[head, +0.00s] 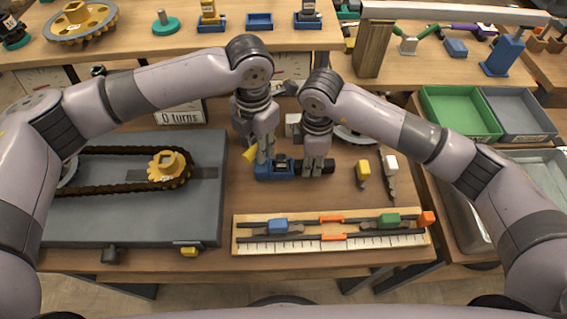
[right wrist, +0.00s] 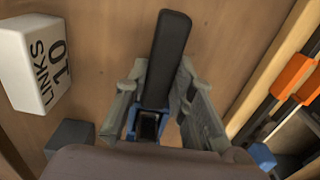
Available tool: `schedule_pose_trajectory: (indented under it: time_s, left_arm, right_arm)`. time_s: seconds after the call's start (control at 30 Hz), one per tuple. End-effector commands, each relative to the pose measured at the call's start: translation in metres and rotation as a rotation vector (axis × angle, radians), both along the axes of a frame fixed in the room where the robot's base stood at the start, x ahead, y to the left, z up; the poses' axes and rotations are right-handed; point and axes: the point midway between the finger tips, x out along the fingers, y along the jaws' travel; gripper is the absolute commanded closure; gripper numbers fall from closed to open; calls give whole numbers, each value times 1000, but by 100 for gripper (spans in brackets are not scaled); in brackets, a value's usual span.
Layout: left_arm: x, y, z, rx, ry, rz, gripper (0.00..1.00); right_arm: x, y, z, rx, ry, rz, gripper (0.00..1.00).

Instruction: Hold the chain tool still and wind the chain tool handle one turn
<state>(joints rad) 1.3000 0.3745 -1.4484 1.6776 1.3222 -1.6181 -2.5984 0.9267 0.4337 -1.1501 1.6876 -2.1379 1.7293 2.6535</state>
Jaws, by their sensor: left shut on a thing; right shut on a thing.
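The chain tool (head: 287,172) is a small blue body with a dark part on top, lying on the wooden table in the middle of the head view. My left gripper (head: 264,162) is shut on its left part from above. The black chain tool handle (head: 328,168) sticks out to the right of the tool. My right gripper (head: 315,172) is shut on this handle, and its fingers hide part of it. In the right wrist view the handle (right wrist: 166,55) stands between the two grey fingers. A sign (head: 178,117) behind reads "0 turns".
A grey board (head: 120,222) with a chain (head: 105,188) and a yellow sprocket (head: 168,166) lies to the left. A wooden ruler fixture (head: 335,240) lies in front. A yellow piece (head: 362,172) and a white-topped tool (head: 390,168) lie to the right.

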Motion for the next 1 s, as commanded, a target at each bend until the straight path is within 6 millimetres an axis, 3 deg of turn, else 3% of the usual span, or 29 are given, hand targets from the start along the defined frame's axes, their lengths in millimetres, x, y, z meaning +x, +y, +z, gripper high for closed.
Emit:
schedule_pose_trajectory:
  time_s: [0.1,0.13,0.47,0.8,1.0]
  left_arm:
    - [0,-1,1,-3,-1,-1,100]
    - [0,-1,1,-3,-1,0,81]
    - [0,-1,0,-1,0,2,59]
    - [0,0,2,-1,0,4,58]
    - [0,0,15,-1,0,3,58]
  right_arm:
    - [0,1,1,2,-1,2,100]
    - [0,1,1,2,-1,2,100]
    - [0,1,1,2,-2,1,100]
    - [1,1,1,2,-2,0,100]
    - [1,0,1,2,-2,0,100]
